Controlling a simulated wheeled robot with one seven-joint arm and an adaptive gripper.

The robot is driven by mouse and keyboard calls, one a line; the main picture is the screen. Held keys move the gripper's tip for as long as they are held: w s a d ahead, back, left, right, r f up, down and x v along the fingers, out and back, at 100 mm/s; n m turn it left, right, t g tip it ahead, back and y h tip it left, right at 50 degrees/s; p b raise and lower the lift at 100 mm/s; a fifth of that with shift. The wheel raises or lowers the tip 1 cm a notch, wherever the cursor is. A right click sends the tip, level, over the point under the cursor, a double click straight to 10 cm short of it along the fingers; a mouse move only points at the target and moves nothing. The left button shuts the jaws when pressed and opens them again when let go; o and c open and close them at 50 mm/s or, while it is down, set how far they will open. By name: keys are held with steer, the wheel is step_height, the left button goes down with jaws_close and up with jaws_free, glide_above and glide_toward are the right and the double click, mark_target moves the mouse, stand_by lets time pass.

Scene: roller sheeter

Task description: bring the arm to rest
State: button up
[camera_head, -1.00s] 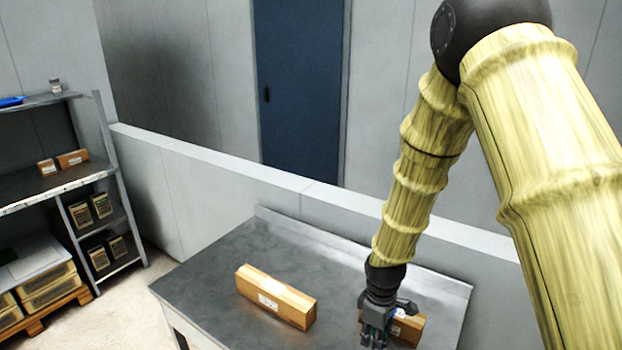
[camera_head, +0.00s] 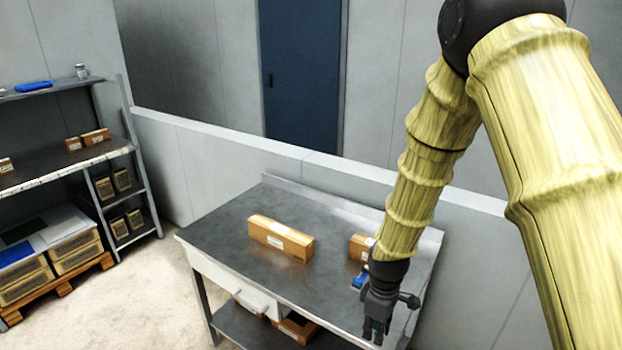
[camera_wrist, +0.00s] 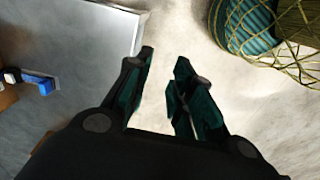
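My gripper (camera_head: 376,326) hangs at the end of my bent arm, pointing down, near the right front of the grey metal table (camera_head: 225,228). In the wrist view the two dark green fingers of my gripper (camera_wrist: 163,65) stand apart with nothing between them. Pale floor shows below the gap. The table edge (camera_wrist: 136,30) lies to the left of the fingers in that view.
A long cardboard box (camera_head: 281,238) lies on the table. A second box (camera_head: 361,247) is partly hidden behind my arm, near a small blue item (camera_head: 357,281). An open drawer (camera_head: 256,302) juts from the table front. Shelving (camera_head: 60,170) stands left; floor between is clear.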

steer(key=s+d+f+m+b, duration=0.2)
steer(key=s+f+m+b, duration=0.15)
steer(key=s+f, duration=0.8)
steer(key=s+d+f+m+b, duration=0.2)
steer(key=s+f+m, duration=0.2)
steer(key=s+f, duration=0.7)
steer(key=s+d+f+m+b, duration=0.1)
steer(key=s+f+m, duration=0.1)
steer(key=s, duration=0.4)
steer(key=s+d+f+m+b, duration=0.1)
steer(key=s+f+m, duration=0.1)
steer(key=s+f, duration=0.2)
steer(key=shift+s+d+f, duration=0.15)
steer(key=shift+s+f, duration=0.2)
steer(key=shift+s, duration=0.6)
